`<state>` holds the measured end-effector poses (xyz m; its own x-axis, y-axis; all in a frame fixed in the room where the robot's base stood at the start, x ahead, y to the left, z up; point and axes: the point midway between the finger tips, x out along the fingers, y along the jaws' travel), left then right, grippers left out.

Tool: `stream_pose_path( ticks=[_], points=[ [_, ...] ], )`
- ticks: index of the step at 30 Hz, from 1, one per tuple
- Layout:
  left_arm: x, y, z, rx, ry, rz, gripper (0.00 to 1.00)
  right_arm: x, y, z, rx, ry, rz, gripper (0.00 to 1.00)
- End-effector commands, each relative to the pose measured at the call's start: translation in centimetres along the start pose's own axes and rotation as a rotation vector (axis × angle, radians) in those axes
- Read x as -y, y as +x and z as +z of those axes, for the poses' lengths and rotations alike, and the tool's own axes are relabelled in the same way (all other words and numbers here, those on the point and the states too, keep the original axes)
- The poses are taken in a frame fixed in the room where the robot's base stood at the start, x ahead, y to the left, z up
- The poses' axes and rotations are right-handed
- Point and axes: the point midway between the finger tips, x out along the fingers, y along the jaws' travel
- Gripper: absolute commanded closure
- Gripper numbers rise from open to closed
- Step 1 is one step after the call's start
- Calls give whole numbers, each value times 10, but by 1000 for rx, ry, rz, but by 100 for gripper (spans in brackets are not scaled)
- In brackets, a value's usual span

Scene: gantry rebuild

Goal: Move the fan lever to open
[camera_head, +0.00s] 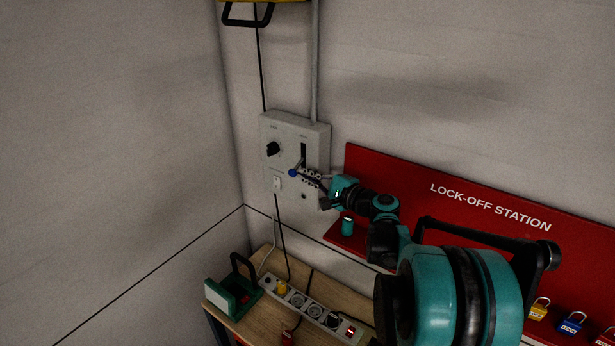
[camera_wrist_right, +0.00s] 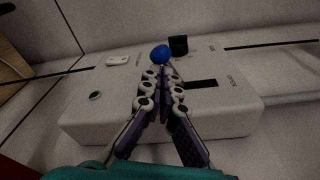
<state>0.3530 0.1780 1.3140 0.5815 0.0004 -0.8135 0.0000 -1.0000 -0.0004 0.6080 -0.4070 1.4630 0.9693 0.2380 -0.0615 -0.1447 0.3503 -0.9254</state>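A grey control box (camera_head: 288,125) hangs on the wall. The fan lever, a thin stem with a blue knob (camera_head: 292,173), comes out of a dark vertical slot (camera_head: 303,151) and points down. My right gripper (camera_head: 303,175) is at the box, right beside the knob. In the right wrist view the blue knob (camera_wrist_right: 160,54) shows just beyond my fingertips (camera_wrist_right: 160,76), which are drawn close together. The fingers hide part of the stem, so I cannot tell whether they grip it. My left gripper is not in view.
A black dial (camera_head: 273,149) and a white switch (camera_head: 277,183) sit on the box near the lever. A red lock-off board (camera_head: 420,180) is to the right, behind my right arm. Below are a wooden bench (camera_head: 262,318) and a socket strip (camera_head: 312,307).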

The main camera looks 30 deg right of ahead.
Motion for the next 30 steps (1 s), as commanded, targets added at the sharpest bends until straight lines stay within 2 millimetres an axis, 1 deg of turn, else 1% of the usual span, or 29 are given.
stream_pose_path(
  ticks=[5,12,22,30],
  points=[
    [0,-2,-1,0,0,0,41,5,-1,7,2,121,21,100],
    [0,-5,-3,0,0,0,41,15,-2,15,1,346,58,100],
    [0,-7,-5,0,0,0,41,30,-3,21,1,630,105,100],
    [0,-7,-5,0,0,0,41,29,-3,21,1,629,104,100]
  ],
)
